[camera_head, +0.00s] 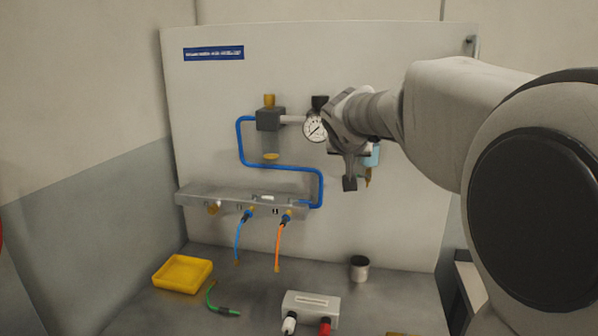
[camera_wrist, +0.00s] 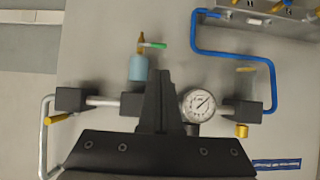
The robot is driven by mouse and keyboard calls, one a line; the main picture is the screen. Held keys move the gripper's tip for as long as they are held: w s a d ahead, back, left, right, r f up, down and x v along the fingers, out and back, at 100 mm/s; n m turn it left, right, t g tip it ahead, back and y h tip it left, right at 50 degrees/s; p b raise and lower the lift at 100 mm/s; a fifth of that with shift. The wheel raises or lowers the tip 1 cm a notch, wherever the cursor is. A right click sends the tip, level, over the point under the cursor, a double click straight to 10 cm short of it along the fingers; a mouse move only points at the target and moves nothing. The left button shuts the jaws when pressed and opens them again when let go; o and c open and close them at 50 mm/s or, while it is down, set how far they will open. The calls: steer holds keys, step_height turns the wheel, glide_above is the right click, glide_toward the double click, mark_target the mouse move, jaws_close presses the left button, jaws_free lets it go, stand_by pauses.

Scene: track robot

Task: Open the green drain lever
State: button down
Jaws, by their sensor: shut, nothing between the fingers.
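The green drain lever (camera_wrist: 156,45) shows in the wrist view, where the picture is turned upside down. It sticks out sideways from a brass drain fitting (camera_wrist: 141,42) at the end of a light blue bowl (camera_wrist: 138,68). In the head view the bowl (camera_head: 375,156) and brass fitting (camera_head: 368,179) show partly behind my arm; I cannot make out the lever there. My gripper (camera_head: 349,184) is shut and empty, in front of the panel beside the fitting. In the wrist view its fingertips (camera_wrist: 160,72) appear just below the lever, apart from it in the picture.
A pressure gauge (camera_head: 315,127) and blue pipe (camera_head: 280,166) are on the panel left of my gripper. A grey manifold (camera_head: 235,199) with hanging hoses is lower left. A yellow tray (camera_head: 182,273), green hose piece (camera_head: 218,308), grey box (camera_head: 311,305) and metal cup (camera_head: 359,268) are on the bench.

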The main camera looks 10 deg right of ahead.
steer(key=p+x, duration=0.3)
steer(key=x, duration=1.1)
steer(key=shift+a+f+n+h+b, duration=0.1)
steer(key=shift+f+n+h+b, duration=0.35)
steer(key=shift+b, duration=0.95)
steer(key=f+n+h+b, duration=0.1)
steer(key=n+h+b, duration=0.1)
steer(key=b, duration=0.4)
steer(key=f+n+g+h+b, duration=0.1)
steer(key=f+n+h+b, duration=0.1)
steer(key=b, duration=0.4)
steer(key=d+f+n+h+b, duration=0.1)
steer(key=n+h+b, duration=0.2)
steer(key=b, duration=0.3)
steer(key=shift+s+d+f+h+b, duration=0.1)
steer(key=shift+s+f+h+b, duration=0.1)
steer(key=shift+f+h+b, duration=0.2)
